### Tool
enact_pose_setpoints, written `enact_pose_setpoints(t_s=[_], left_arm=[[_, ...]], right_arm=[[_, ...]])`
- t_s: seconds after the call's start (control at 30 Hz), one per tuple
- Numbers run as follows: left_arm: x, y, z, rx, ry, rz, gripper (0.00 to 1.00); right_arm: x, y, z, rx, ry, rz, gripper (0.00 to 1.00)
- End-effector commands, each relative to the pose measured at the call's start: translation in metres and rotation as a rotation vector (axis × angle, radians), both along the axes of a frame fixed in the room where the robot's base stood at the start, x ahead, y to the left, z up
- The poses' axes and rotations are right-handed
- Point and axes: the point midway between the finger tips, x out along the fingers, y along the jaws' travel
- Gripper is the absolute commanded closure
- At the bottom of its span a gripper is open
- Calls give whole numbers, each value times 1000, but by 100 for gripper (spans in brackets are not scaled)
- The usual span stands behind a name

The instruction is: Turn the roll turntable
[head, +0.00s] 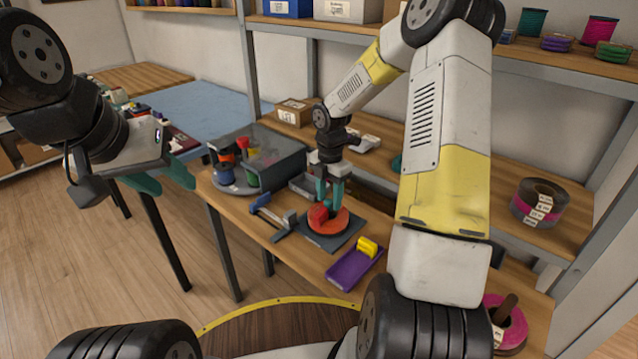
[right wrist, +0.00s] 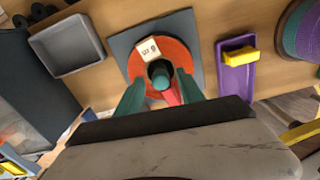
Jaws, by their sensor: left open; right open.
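A round orange disc (head: 326,222) lies on a dark square base (head: 345,234) on the bench, with a red block (head: 318,213) on it. In the right wrist view the disc (right wrist: 178,50) carries a pale tag (right wrist: 148,48) and a dark upright peg. A round grey platter (head: 236,188) with several coloured rolls sits partly under a grey cover. I cannot tell which of the two round pieces is the roll turntable. My right gripper (head: 330,198) is open and points down over the orange disc, its fingers on either side of the red part. My left gripper (head: 170,180) is open and empty, away from the bench.
A purple tray (head: 354,270) with a yellow block lies right of the base. A blue-and-grey tool (head: 272,215) lies on its left. A grey bin (right wrist: 68,46) stands near the disc. A large tape roll (head: 538,200) and shelves stand to the right and behind.

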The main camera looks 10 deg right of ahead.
Motion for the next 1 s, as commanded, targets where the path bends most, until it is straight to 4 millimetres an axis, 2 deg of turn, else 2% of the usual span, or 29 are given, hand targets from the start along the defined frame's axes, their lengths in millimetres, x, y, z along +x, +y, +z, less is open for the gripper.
enact_pose_setpoints(t_s=[0.17,0.43,0.6,1.0], left_arm=[[0,0,0,0,0,0,58],[0,0,0,0,0,0,58],[0,0,0,0,0,0,58],[0,0,0,0,0,0,58]], right_arm=[[0,0,7,0,-2,-1,55],[1,0,52,-1,-4,-1,55],[0,-1,72,-1,-2,-2,55],[0,0,78,0,0,-2,55]])
